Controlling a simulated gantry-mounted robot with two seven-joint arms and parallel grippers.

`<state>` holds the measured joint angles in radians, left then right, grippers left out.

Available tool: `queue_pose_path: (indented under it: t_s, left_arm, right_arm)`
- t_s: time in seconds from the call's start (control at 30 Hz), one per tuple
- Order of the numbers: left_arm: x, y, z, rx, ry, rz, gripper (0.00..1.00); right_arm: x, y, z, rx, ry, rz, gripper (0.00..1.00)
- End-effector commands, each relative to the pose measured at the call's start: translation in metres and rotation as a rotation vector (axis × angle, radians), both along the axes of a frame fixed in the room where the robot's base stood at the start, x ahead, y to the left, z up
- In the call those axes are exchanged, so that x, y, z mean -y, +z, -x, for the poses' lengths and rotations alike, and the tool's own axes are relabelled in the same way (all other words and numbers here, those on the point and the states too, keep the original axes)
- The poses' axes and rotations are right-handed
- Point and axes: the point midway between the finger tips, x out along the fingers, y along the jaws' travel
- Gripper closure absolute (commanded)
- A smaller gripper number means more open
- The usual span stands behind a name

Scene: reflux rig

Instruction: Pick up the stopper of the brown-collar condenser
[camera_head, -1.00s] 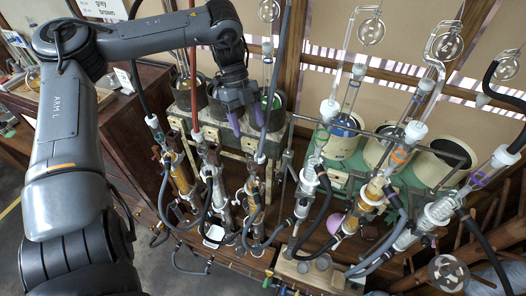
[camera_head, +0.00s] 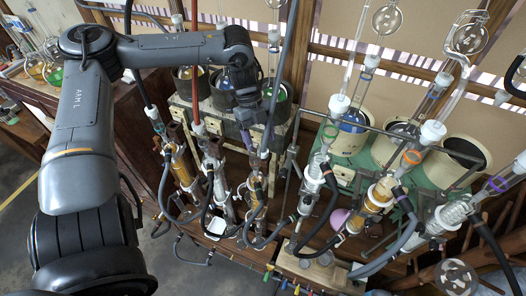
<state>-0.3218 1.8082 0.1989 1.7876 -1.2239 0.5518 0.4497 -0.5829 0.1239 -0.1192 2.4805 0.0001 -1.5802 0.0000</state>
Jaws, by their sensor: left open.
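My left gripper (camera_head: 256,138) points down over the left group of condensers, its purple-tipped fingers apart and nothing seen between them. Amber-filled glass condensers (camera_head: 182,168) stand below and left of it. Another condenser (camera_head: 254,190) is just beneath it. My right gripper is not in view.
Hoses, a red tube (camera_head: 195,70) and metal rods crowd the space around the gripper. Pale round heaters (camera_head: 392,148) stand behind the right group. A pale block with round recesses (camera_head: 303,268) is at the bench front. A pinkish-purple round piece (camera_head: 340,219) lies between condensers.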

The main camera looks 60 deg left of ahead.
Motion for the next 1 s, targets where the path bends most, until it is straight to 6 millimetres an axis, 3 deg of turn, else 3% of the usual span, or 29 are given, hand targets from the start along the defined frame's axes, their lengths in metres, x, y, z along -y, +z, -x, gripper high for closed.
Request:
queue_pose_path:
  t_s: [0.07,0.3,0.63,1.0]
  left_arm:
    - [0.005,-0.007,0.002,-0.004,-0.001,0.001,0.33]
    - [0.012,-0.027,0.001,-0.002,-0.001,-0.001,0.33]
    - [0.013,-0.03,0.0,0.001,0.0,0.0,0.33]
    - [0.013,-0.03,0.0,0.001,0.0,0.0,0.89]
  right_arm:
    - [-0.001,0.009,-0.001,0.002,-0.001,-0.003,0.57]
    - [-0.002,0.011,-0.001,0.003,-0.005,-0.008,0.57]
    - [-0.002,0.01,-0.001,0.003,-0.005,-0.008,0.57]
    - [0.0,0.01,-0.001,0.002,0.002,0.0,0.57]
